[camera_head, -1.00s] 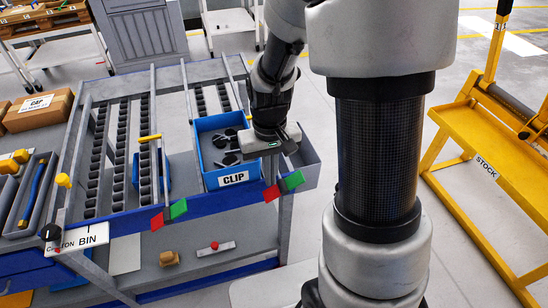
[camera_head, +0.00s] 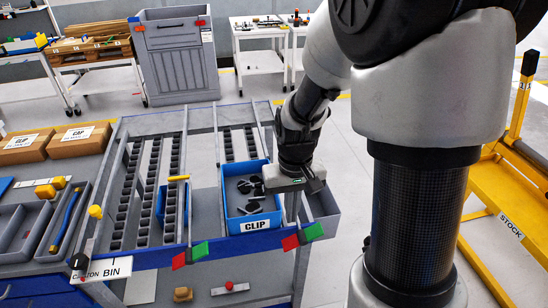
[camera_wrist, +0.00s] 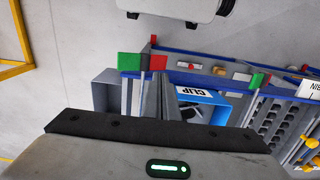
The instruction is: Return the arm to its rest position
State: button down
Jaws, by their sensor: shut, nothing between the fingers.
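My arm reaches down from the top right in the head view. My gripper (camera_head: 312,183) is over the right edge of the blue CLIP bin (camera_head: 254,224), with its fingers shut and empty. Several dark clips (camera_head: 248,187) lie in the bin, which sits at the right end of the grey and blue rack (camera_head: 150,252). In the wrist view, the gripper body fills the bottom, and the CLIP bin (camera_wrist: 196,95) shows beyond it. I cannot tell how high the gripper is above the rack.
A yellow STOCK stand (camera_head: 508,225) is at the right. Cardboard boxes (camera_head: 80,140) and tool trays (camera_head: 20,228) are at the left. A grey cabinet (camera_head: 178,62) and white carts (camera_head: 262,50) stand behind. Bare floor lies between the rack and the cabinet.

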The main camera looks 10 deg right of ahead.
jog(key=s+r+t+p, duration=0.2)
jog(key=s+r, duration=0.4)
jog(key=r, duration=0.6)
jog(key=s+r+t+p, duration=0.1)
jog(key=s+r+t, duration=0.2)
jog(key=r, duration=0.9)
jog(key=s, duration=0.2)
jog(key=shift+s+t+p, duration=0.3)
jog(key=shift+s+p, duration=0.05)
jog(key=shift+s, duration=0.05)
jog(key=shift+r, duration=0.1)
